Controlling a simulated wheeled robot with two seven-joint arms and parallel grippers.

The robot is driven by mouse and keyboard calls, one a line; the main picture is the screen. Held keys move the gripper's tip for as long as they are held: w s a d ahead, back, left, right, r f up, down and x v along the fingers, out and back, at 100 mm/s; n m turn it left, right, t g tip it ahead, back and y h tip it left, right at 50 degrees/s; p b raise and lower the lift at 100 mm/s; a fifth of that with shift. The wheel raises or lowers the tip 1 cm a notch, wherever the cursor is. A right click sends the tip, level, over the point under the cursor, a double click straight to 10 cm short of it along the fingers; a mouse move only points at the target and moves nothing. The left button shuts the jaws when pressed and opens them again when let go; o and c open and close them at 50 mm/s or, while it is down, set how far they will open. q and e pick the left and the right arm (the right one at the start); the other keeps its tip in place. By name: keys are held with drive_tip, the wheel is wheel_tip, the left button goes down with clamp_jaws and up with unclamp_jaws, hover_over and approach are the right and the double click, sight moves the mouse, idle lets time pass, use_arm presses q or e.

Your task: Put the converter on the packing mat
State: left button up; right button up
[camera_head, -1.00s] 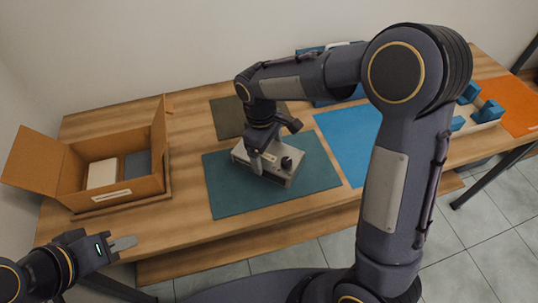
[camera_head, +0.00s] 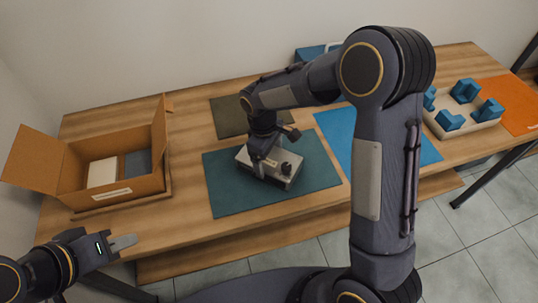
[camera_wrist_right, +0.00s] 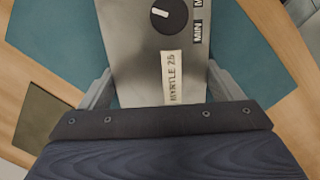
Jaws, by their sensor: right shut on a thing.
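The converter looks to be the grey box with a black knob (camera_head: 284,173), over the dark teal mat (camera_head: 225,197) in the head view; I cannot tell whether it rests on the mat or hangs just above it. My right gripper (camera_head: 262,162) is shut on it from above. In the right wrist view the converter (camera_wrist_right: 140,70) lies between both fingers, with a knob and a label that seems to read "MYRTLE 25". Which mat is the packing mat is not marked legibly. My left gripper (camera_head: 123,243) is empty at the table's front left; its finger gap is unclear.
An open cardboard box (camera_head: 118,193) with a white and a grey item stands at left. An olive mat (camera_head: 228,117), a blue mat (camera_head: 345,140) and an orange mat (camera_head: 512,100) lie on the table. A pale tray (camera_head: 470,130) holds several blue blocks at right.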

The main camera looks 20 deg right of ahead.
drive_tip(key=o, duration=1.5)
wheel_tip(320, 180, up, 12)
drive_tip(key=a, duration=0.1)
drive_tip(key=s+d+r+m+t+y, duration=0.35)
drive_tip(key=s+d+r+m, duration=0.25)
drive_tip(key=s+d, duration=0.45)
drive_tip(key=s+f+m+t, duration=0.1)
drive_tip(key=s, duration=0.3)
drive_tip(key=s+a+f+m+t+y, duration=0.1)
drive_tip(key=s+m, duration=0.1)
drive_tip(key=s, duration=0.2)
drive_tip(key=s+f+m+t, duration=0.1)
drive_tip(key=s+m, duration=0.1)
drive_tip(key=s, duration=0.2)
drive_tip(key=shift+a, duration=0.3)
